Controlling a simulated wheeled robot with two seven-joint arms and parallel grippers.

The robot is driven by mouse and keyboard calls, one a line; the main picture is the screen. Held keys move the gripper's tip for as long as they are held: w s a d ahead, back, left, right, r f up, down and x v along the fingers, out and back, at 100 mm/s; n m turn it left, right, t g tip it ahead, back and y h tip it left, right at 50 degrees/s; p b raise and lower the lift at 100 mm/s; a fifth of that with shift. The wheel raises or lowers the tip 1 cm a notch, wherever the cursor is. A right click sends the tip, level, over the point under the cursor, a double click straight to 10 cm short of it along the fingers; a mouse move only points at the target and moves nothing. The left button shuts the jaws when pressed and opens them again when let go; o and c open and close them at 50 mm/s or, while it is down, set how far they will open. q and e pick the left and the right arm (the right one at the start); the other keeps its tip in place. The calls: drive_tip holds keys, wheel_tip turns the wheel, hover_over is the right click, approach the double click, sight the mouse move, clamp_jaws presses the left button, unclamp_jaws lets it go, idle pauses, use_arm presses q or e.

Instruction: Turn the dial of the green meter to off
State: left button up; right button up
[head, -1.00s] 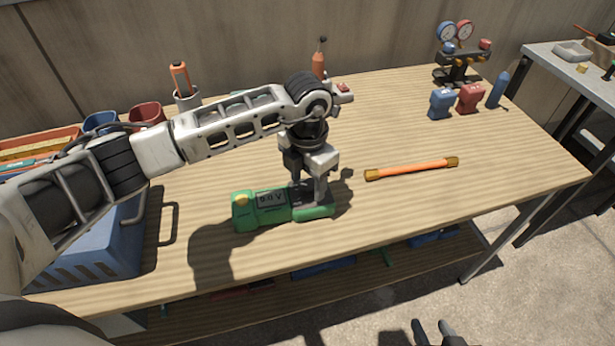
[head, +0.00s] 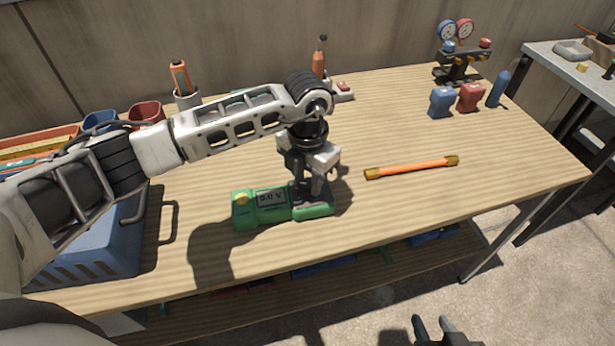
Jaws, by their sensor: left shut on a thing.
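The green meter (head: 258,218) lies on the wooden workbench, with a small display and a yellow part at its left end. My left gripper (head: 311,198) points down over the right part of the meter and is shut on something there. The dial is hidden by the fingers, so its setting cannot be read. My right gripper (head: 437,330) shows at the bottom edge, apart from the bench, with its two fingers spread and nothing between them.
An orange tube with brass ends (head: 412,168) lies right of the meter. A blue crate (head: 95,250) stands at the left. Blue (head: 442,102) and red (head: 470,98) devices and a gauge manifold (head: 458,58) stand at the back right. The front right of the bench is clear.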

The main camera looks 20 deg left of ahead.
sight(308, 184)
use_arm(q)
drive_tip(key=n, duration=0.2)
drive_tip(key=shift+n, duration=0.4)
drive_tip(key=n, duration=0.2)
drive_tip(key=shift+n, duration=0.3)
drive_tip(key=n, duration=0.4)
drive_tip(key=shift+r+n+p, duration=0.1)
drive_tip(key=shift+n+p, duration=0.2)
drive_tip(key=shift+n, duration=0.4)
drive_tip(key=o, duration=1)
drive_tip(key=shift+c, duration=0.2)
wheel_tip(308, 184, up, 16)
drive_tip(key=b, duration=0.1)
